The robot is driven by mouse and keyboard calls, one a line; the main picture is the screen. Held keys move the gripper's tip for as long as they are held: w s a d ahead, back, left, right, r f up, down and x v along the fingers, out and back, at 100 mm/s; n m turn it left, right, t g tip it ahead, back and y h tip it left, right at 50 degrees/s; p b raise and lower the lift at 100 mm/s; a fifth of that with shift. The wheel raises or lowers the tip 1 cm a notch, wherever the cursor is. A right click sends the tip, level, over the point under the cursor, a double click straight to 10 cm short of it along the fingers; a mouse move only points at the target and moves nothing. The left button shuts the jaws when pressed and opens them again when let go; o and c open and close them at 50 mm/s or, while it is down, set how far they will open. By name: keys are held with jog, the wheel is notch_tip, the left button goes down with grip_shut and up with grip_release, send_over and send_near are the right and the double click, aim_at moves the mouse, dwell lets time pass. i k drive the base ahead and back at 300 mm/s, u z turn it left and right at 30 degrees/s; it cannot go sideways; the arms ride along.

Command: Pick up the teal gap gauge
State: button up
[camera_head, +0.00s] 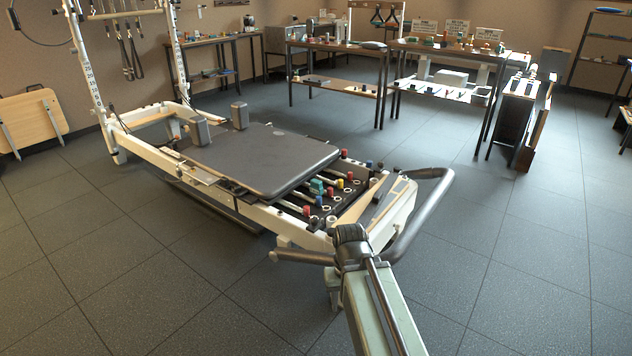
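A small teal block (317,187), which looks like the teal gap gauge, sits among the springs at the near end of the reformer. It is small in the picture, and I cannot tell exactly what it rests on. The reformer's dark spring bed (325,212) lies under and around it, with red, yellow and blue spring ends close by. A pale arm link with a dark joint, apparently mine, rises from the bottom edge to the footbar area, right of and nearer than the teal block. I cannot make out gripper fingers.
The dark padded carriage (255,158) lies just behind the springs. The grey footbar (425,215) curves around the reformer's near end. Floor is clear on both sides.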

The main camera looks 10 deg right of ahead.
aim_at(316, 188)
jog(key=u, duration=1.95)
jog(key=i, duration=4.4)
jog(key=z, duration=3.2)
jog(key=i, duration=0.95)
jog(key=z, duration=0.1)
